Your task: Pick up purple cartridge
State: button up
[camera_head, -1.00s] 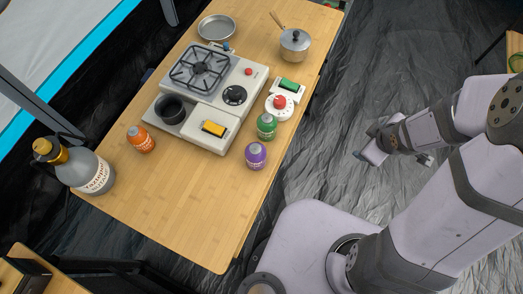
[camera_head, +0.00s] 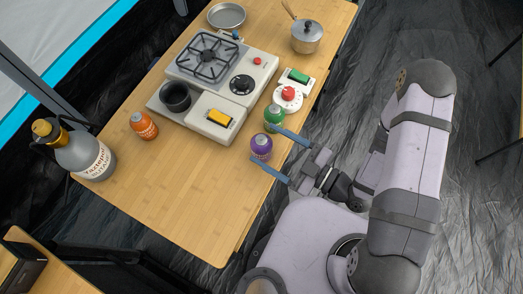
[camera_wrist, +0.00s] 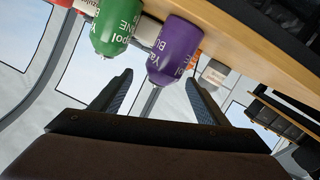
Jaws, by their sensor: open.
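The purple cartridge (camera_head: 261,147) stands upright on the wooden table near its right edge. My gripper (camera_head: 272,150) is open at the table's right edge, with its blue fingers reaching toward the cartridge on either side. The upper finger lies close to the green cartridge (camera_head: 274,116). In the wrist view the purple cartridge (camera_wrist: 175,50) appears upside down, ahead of and between the open fingers (camera_wrist: 160,95). The green cartridge (camera_wrist: 117,25) is beside it on the left there. Contact with the fingers cannot be told.
A red-knobbed white device (camera_head: 288,97) is beyond the green cartridge. An orange cartridge (camera_head: 144,125) and a large bottle (camera_head: 82,155) stand to the left. The front of the table (camera_head: 190,205) is clear.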

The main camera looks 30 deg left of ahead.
aim_at(256, 143)
jog(key=f+m, duration=0.1)
jog(key=f+m+t+b, duration=0.1)
jog(key=m, duration=0.1)
jog(key=f+m+t, duration=0.1)
jog(key=m, duration=0.1)
jog(key=shift+w+d+f+b, duration=0.1)
jog(key=shift+d+f+b, duration=0.15)
jog(key=shift+b, duration=0.15)
jog(key=shift+r, duration=0.1)
jog(key=shift+a, duration=0.15)
jog(key=shift+x, duration=0.9)
jog(key=shift+s+p+x, duration=0.15)
jog(key=shift+p+x, duration=0.05)
jog(key=shift+x, duration=0.55)
jog(key=shift+s+p+x, duration=0.15)
jog(key=shift+s+x, duration=0.05)
jog(key=shift+x, duration=1.75)
jog(key=shift+w, duration=0.15)
jog(key=shift+c, duration=0.3)
